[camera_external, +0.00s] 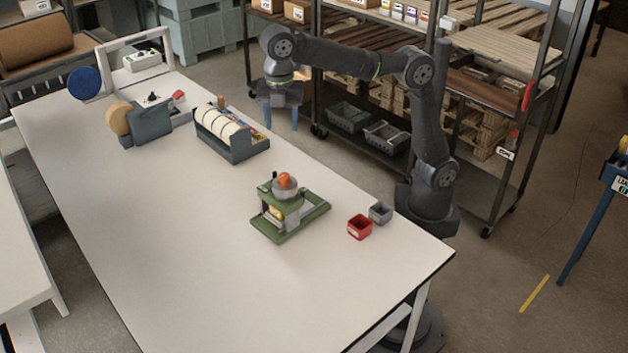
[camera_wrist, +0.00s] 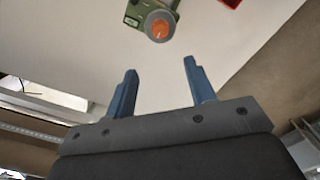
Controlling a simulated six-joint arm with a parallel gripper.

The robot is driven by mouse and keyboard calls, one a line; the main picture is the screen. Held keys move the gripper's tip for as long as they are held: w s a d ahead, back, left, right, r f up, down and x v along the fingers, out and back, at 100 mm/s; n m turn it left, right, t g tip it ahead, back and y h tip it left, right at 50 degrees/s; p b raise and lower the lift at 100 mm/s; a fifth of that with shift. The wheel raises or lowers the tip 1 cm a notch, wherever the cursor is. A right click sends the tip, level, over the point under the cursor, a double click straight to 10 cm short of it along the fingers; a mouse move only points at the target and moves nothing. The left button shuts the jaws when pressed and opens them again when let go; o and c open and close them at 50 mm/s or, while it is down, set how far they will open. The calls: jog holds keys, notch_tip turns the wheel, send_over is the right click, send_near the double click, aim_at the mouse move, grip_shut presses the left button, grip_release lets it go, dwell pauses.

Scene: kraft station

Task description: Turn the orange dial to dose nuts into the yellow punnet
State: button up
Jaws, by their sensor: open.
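The orange dial (camera_external: 284,180) sits on top of a green dispenser (camera_external: 290,222) on the white table. The dial also shows near the top of the wrist view (camera_wrist: 160,29), on a grey round top. A bit of yellow, likely the yellow punnet (camera_external: 277,212), shows low inside the dispenser, mostly hidden by its frame. My gripper (camera_external: 281,118) hangs beyond the table's far edge, well apart from the dial. Its two blue fingers are spread and empty in the wrist view (camera_wrist: 157,75).
A red bin (camera_external: 360,227) and a grey bin (camera_external: 380,213) stand right of the dispenser. A rack of label rolls (camera_external: 232,133) and a tape dispenser (camera_external: 140,122) stand at the left. The near part of the table is clear. Shelving stands behind my arm.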

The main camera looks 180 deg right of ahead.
aim_at(284, 175)
notch_tip(284, 175, down, 17)
jog(key=shift+r, duration=0.15)
jog(key=shift+c, duration=0.2)
jog(key=c, duration=0.9)
